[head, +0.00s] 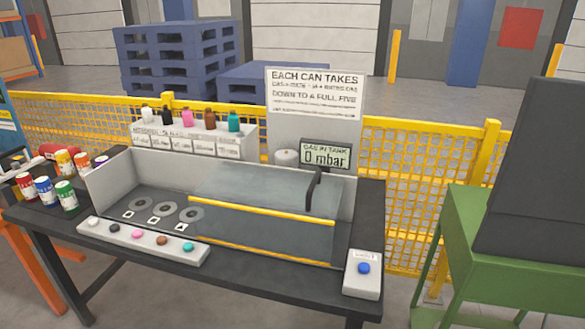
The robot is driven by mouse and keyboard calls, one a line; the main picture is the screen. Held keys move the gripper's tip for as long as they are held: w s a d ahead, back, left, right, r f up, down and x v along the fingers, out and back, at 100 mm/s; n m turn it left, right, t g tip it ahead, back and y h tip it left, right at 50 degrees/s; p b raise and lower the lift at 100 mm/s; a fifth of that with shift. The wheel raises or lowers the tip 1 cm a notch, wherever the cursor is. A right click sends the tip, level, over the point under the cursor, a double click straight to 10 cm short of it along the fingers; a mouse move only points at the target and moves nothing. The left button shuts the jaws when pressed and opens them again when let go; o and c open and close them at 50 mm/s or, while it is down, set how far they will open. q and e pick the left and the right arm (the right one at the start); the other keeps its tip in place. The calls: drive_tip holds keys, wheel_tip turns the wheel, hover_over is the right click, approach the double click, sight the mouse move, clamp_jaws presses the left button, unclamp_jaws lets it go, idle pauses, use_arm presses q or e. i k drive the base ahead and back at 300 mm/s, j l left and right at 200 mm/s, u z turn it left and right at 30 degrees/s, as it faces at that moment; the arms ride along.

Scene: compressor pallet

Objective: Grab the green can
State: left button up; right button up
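The green can (66,195) stands upright at the left end of the dark table, the nearest and rightmost of the front row of cans. It has a white band or top portion, and its lower part is close to the table's front left edge. A blue can (45,190) is just left of it, and a red can (27,185) stands beyond that. Neither of my grippers shows in the head view, so I cannot see whether they are open or shut.
Orange (65,161), yellow and purple cans stand behind. A walled tank (345,196) with a clear front fills the table's middle. A button strip (142,241) lies in front. A blue-button box (362,272) stands right. A green stand (470,235) is farther right.

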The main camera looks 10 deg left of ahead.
sight(65, 192)
drive_tip(key=u, duration=1.8)
drive_tip(key=i+j+z, duration=0.1)
drive_tip(key=i+z, duration=0.25)
drive_tip(key=i+j+z, duration=0.2)
drive_tip(key=z, duration=0.2)
drive_tip(key=i+j+z, duration=0.35)
drive_tip(key=k+l, duration=0.05)
